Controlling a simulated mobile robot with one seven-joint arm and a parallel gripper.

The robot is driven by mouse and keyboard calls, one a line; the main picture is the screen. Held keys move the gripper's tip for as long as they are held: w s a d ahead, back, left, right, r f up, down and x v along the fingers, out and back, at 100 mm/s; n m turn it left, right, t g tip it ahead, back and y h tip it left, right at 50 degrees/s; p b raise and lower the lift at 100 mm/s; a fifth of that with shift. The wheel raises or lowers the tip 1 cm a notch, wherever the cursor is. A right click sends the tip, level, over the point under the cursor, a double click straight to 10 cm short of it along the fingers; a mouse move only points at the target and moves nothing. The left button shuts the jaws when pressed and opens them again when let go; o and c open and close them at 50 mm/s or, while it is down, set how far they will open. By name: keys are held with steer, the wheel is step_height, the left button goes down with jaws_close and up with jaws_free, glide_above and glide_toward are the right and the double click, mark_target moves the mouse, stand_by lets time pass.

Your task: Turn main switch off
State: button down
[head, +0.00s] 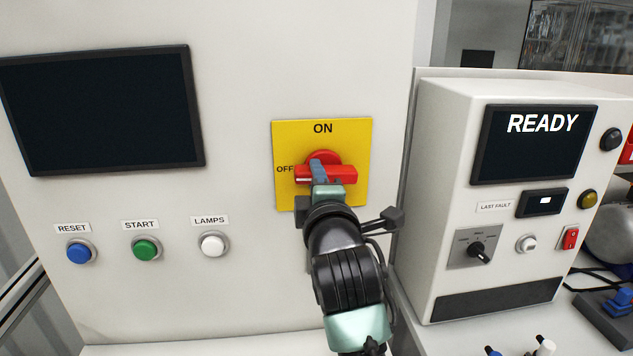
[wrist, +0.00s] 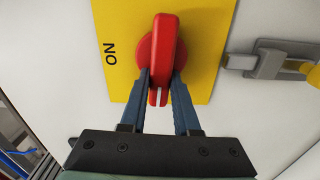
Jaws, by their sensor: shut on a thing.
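The main switch is a red rotary handle (head: 340,174) on a yellow plate (head: 355,137) on the white cabinet front. The plate reads ON at the top and OFF at the left. The handle lies level, its white-marked end at the left, pointing to OFF. In the wrist view the handle (wrist: 163,45) stands upright in the picture, with its white mark at the near end. My gripper (head: 317,170) is at the handle, its blue fingers partly hiding it. In the wrist view my gripper (wrist: 160,82) is shut on the handle, one finger on each side near the marked end.
A dark screen (head: 100,110) and blue RESET (head: 79,252), green START (head: 146,249) and white LAMPS (head: 213,244) buttons are left of the switch. A white control box (head: 447,180) with a READY display (head: 541,140) stands close at right. A grey latch (wrist: 270,62) shows beside the plate.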

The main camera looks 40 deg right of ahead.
steer(key=shift+f+n, duration=0.1)
steer(key=shift+n, duration=0.3)
steer(key=c, duration=0.6)
jaws_free()
steer(key=shift+c, duration=0.2)
steer(key=b+v, duration=0.4)
steer(key=v, duration=0.9)
